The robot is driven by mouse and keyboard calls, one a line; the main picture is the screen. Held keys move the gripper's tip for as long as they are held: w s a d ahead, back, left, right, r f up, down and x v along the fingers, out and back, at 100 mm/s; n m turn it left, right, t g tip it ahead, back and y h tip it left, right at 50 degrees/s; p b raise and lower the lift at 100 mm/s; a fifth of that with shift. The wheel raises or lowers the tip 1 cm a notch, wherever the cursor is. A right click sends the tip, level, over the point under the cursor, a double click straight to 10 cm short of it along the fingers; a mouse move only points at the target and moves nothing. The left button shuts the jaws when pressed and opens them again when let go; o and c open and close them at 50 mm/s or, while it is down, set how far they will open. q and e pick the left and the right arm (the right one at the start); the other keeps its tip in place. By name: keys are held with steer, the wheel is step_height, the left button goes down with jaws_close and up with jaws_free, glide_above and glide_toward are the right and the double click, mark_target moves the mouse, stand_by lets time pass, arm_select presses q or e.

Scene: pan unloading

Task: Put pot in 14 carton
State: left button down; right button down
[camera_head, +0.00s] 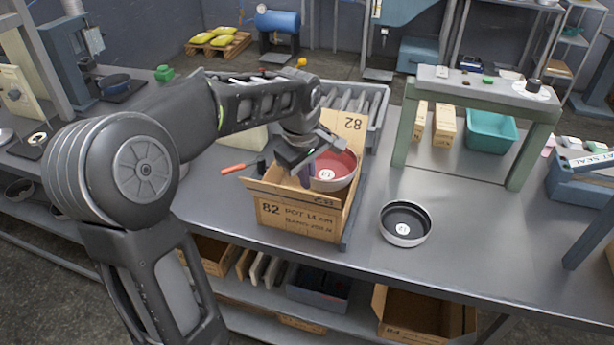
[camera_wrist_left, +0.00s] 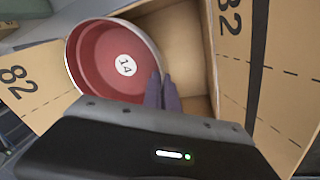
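A pot (camera_head: 341,167) with a red inside and a round 14 label sits in or just over the open carton marked 82 (camera_head: 298,217); whether it touches the bottom is hidden. In the left wrist view the pot (camera_wrist_left: 98,62) is at the upper left, its label facing the camera, with bare carton floor (camera_wrist_left: 190,48) beside it. My left gripper (camera_head: 308,174) reaches into the carton from above. Its two fingers (camera_wrist_left: 163,92) are close together at the pot's rim and look shut on its wall. My right gripper is out of view.
A dark-lined pot (camera_head: 405,222) with a white label stands on the grey table right of the carton. Another open carton (camera_head: 424,318) is on the shelf below. A green-legged stand (camera_head: 470,95) and a teal bin (camera_head: 491,134) are behind. Table between carton and pot is clear.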

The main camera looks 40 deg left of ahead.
arm_select(q)
steer(key=c, duration=1.7)
jaws_free()
steer(key=shift+r, duration=0.15)
steer(key=shift+p+v, duration=0.75)
steer(key=shift+v, duration=0.05)
steer(key=b+v, duration=0.1)
steer(key=v, duration=1)
steer(key=shift+r, duration=0.25)
